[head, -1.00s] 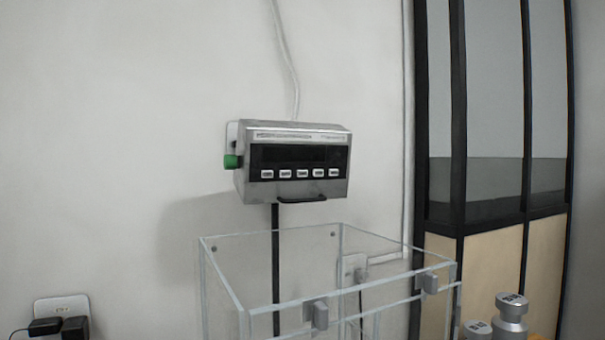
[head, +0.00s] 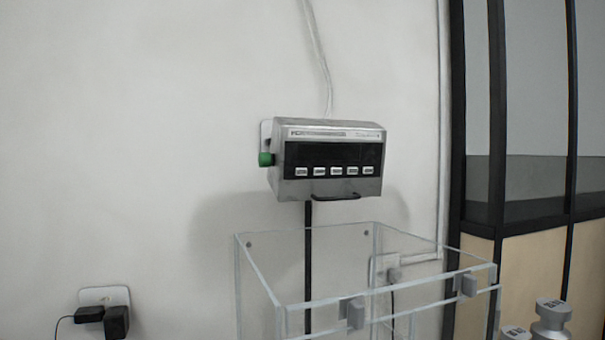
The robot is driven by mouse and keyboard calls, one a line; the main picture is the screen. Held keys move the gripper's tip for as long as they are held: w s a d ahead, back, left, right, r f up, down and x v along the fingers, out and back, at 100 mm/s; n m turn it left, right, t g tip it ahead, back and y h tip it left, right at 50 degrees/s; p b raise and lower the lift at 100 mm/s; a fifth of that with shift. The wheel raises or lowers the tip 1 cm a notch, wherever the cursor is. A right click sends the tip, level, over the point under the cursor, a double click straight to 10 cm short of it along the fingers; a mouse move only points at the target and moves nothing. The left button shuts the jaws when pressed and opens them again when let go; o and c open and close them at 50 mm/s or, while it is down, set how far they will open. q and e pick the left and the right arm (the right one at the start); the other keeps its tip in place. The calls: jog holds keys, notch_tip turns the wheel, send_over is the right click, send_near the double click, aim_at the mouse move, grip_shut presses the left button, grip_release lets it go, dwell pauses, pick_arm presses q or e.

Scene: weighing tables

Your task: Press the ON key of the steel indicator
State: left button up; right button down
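The steel indicator (head: 327,191) is mounted on the wall in the middle of the head view. Its dark display (head: 333,153) shows no lit digits. A row of several small white keys (head: 336,171) runs below the display; their labels are too small to read, so I cannot tell which is the ON key. A green knob (head: 265,159) sticks out of its left side, and a dark handle-like bar (head: 337,197) is at its lower edge. Neither of my grippers is in view.
A clear open-topped box (head: 262,277) with grey clips stands below the indicator. Metal weights (head: 551,322) are at the lower right. A wall socket with black plugs (head: 116,321) is at the lower left. A black-framed glass partition (head: 497,120) is on the right. The wall left of the indicator is bare.

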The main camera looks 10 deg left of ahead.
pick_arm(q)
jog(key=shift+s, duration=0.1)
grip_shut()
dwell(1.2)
